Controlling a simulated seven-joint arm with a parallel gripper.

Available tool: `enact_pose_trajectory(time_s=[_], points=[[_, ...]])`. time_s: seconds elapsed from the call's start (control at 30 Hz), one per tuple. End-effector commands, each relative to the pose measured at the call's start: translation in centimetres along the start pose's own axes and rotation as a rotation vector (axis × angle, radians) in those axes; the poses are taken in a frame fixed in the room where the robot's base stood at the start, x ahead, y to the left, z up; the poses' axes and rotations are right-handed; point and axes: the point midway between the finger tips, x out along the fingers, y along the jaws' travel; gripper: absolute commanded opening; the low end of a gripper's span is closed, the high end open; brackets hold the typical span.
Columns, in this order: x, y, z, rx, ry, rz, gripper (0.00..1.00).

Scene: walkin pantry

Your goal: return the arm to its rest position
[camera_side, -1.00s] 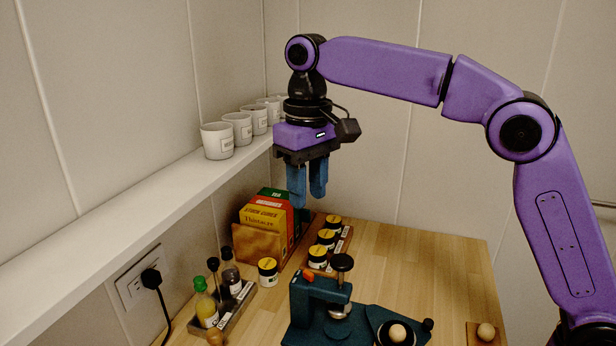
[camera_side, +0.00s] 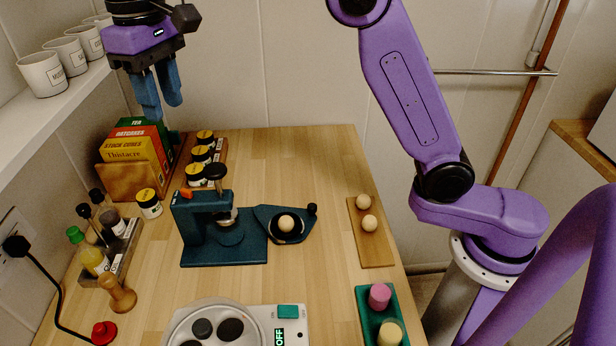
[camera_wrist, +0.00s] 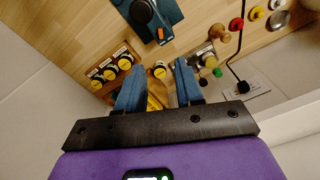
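My gripper (camera_side: 158,98) hangs from my purple arm at the upper left of the side view, fingers pointing down. Its two blue fingers stand apart with nothing visible between them. It is above and behind the row of boxes (camera_side: 140,150), near the wall shelf. In the wrist view the gripper (camera_wrist: 157,82) also shows its fingers spread, with the counter beyond and a yellow box partly seen between them. The upper part of my arm is out of frame in the side view.
White labelled mugs (camera_side: 42,74) stand on the shelf (camera_side: 40,115) left of my gripper. Below are yellow-lidded jars (camera_side: 200,153), a dark teal press (camera_side: 205,225), a bottle rack (camera_side: 115,255) and a board with two pale balls (camera_side: 375,250). The counter's back middle is clear.

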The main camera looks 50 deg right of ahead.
Motion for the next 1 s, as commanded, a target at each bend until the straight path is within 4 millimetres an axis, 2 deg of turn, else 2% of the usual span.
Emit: enact_pose_trajectory(time_s=[0.27,0.47,0.77,1.0], points=[[1.9,1.1,5.1,-0.148,0.004,-0.002,0.36],[3.9,2.3,9.9,-0.26,0.009,-0.004,0.36],[7.7,5.0,18.8,-0.428,0.015,-0.007,0.36],[11.2,7.8,26.8,-0.561,0.02,-0.009,0.36]])
